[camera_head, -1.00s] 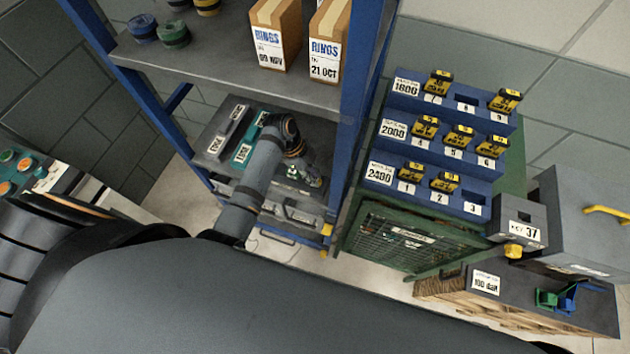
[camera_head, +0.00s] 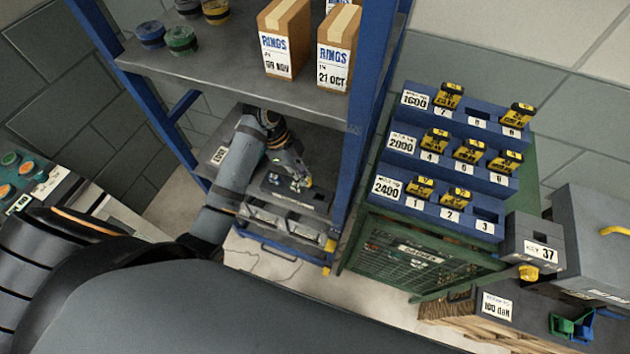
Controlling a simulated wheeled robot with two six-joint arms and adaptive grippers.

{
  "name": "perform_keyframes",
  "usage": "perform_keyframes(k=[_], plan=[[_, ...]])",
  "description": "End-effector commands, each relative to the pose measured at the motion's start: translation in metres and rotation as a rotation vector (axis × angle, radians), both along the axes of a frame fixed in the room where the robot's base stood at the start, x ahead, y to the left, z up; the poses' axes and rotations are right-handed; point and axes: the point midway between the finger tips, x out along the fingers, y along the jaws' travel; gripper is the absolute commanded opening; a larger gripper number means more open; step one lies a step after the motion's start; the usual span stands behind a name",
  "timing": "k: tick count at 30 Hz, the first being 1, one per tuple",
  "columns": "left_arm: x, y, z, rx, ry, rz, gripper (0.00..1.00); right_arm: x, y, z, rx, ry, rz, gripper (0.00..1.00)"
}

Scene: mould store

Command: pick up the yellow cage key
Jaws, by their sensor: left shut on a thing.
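A yellow knob-like piece (camera_head: 527,272), which looks like the yellow cage key, sits at the bottom front of the grey box labelled KEY 37 (camera_head: 533,247), at the right. My left gripper (camera_head: 300,181) is far to its left, low in the blue-framed shelf unit, over a dark block (camera_head: 300,196). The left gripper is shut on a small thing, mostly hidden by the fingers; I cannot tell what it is. A small yellowish patch shows near the fingertips. My right gripper is not in view.
A blue stepped rack (camera_head: 455,160) with several black-and-yellow pieces stands over a green mesh cage (camera_head: 405,262). The blue shelf post (camera_head: 362,140) stands between my left gripper and the rack. RINGS boxes (camera_head: 285,45) stand on the upper shelf (camera_head: 215,85). A grey cabinet (camera_head: 595,235) is at the far right.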

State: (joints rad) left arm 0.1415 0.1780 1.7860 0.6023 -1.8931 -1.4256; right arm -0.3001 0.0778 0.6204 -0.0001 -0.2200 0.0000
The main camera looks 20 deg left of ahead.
Motion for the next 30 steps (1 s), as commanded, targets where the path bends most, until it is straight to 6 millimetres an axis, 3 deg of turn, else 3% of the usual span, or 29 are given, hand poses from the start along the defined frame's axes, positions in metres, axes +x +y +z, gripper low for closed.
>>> perform_keyframes(k=[12,18,24,30], plan=[[-0.016,0.096,-0.003,0.009,0.004,0.002,0.00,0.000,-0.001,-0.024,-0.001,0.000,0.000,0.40],[-0.023,0.134,-0.002,0.005,0.004,0.000,0.00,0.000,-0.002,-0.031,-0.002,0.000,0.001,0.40],[-0.025,0.152,0.000,0.001,0.001,0.000,0.00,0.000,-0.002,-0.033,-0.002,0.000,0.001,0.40],[-0.025,0.153,0.000,-0.002,0.001,0.000,0.00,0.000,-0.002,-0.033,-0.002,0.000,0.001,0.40]])
